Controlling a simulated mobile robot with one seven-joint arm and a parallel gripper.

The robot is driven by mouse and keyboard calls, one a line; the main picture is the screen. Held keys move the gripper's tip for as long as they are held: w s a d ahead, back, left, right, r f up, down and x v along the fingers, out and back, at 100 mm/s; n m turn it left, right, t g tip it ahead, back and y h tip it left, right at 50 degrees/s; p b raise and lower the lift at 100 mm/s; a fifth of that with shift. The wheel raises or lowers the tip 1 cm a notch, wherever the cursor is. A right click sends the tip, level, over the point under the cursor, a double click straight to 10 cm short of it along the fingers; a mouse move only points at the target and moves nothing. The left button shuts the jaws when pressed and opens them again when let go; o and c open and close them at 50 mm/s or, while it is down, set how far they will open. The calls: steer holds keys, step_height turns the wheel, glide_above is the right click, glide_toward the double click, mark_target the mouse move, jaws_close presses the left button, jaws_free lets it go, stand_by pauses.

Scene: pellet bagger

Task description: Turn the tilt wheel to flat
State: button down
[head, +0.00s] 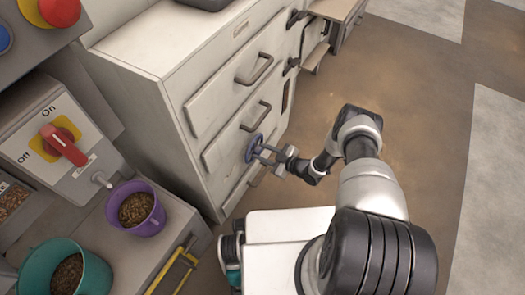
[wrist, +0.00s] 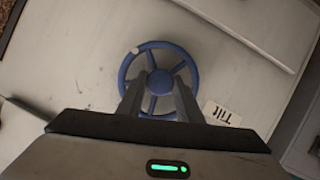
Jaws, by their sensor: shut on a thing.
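The tilt wheel is a small blue spoked handwheel (head: 254,148) on the white cabinet front, low and near the middle of the head view. In the wrist view the blue wheel (wrist: 158,80) fills the space ahead of my gripper, with a light mark on its upper left rim. A "Tilt" label (wrist: 222,114) sits to its lower right. My gripper (wrist: 159,88) is shut on the wheel, with its two fingers on either side near the hub. In the head view my gripper (head: 266,153) reaches the wheel from the right. The exact finger contact is hard to see.
The white cabinet (head: 180,110) has drawers with dark handles (head: 254,69). At left are a red On/Off switch (head: 63,145), a purple bucket (head: 136,208) and a teal bucket (head: 66,268) of pellets, and a yellow handle (head: 172,266). Open floor (head: 430,110) lies to the right.

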steer(key=shift+s+n+t, duration=0.1)
steer(key=shift+n+t, duration=0.2)
steer(key=shift+n, duration=0.4)
steer(key=shift+a+f+n+t+h+b, duration=0.15)
steer(key=shift+n+t+b, duration=0.75)
steer(key=shift+n, duration=1)
steer(key=shift+d+f+n+t+h+b, duration=0.15)
steer(key=shift+n+t+b, duration=0.25)
steer(key=shift+n+t, duration=1.2)
steer(key=shift+a+r+n+g, duration=0.1)
steer(key=shift+n+g, duration=0.2)
steer(key=shift+n, duration=0.1)
steer(key=c, duration=1.3)
jaws_free()
steer(key=shift+s, duration=0.1)
